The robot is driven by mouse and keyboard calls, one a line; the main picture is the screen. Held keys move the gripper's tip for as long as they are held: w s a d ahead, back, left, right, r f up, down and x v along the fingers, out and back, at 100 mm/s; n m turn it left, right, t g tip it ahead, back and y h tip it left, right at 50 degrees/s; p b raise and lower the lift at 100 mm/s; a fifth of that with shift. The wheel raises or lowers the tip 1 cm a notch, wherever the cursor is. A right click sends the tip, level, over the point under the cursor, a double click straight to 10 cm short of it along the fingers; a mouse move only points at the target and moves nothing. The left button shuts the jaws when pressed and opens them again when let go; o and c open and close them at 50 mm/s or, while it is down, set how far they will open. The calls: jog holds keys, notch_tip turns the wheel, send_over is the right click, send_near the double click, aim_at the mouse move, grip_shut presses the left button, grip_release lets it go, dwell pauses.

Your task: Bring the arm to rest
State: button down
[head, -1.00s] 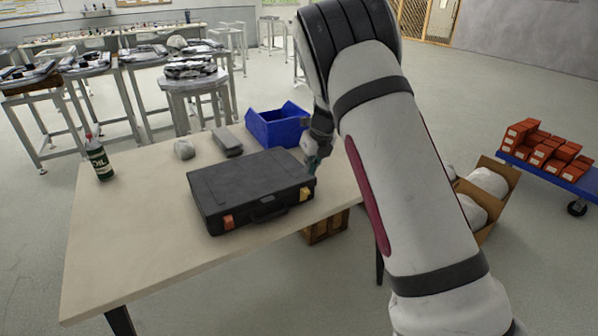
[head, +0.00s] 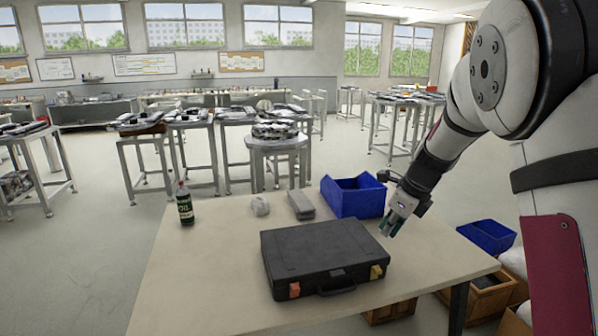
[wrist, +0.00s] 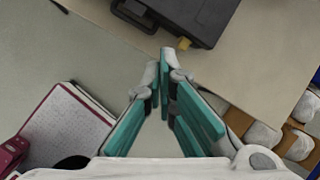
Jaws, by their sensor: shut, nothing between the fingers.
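My gripper (head: 392,221) is above the right part of the table in the head view, to the right of the black case and in front of the blue bin. Its teal fingers also show in the wrist view (wrist: 165,62), with the tips together and nothing between them. The arm comes down from the upper right of the head view. The closed black case (head: 325,255) lies flat on the table (head: 200,285), its handle and its orange and yellow latches facing me. A corner of the case (wrist: 190,18) shows at the top of the wrist view.
Wooden boxes (head: 480,296) and another blue bin (head: 487,236) are right of the table. Floor at left is clear.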

jog(key=s+a+r+n, duration=0.2)
jog(key=s+r+n, duration=0.4)
jog(key=s, duration=0.4)
jog(key=s+a+r+n, duration=0.2)
jog(key=s+r+n, duration=0.3)
jog(key=s+n, duration=0.4)
jog(key=s+f+n+h, duration=0.2)
jog(key=s+n, duration=0.9)
jog(key=s, duration=0.8)
jog(key=shift+s+d+n, duration=0.15)
jog(key=shift+s+n, duration=0.1)
jog(key=shift+n, duration=0.15)
jog(key=shift+f, duration=0.1)
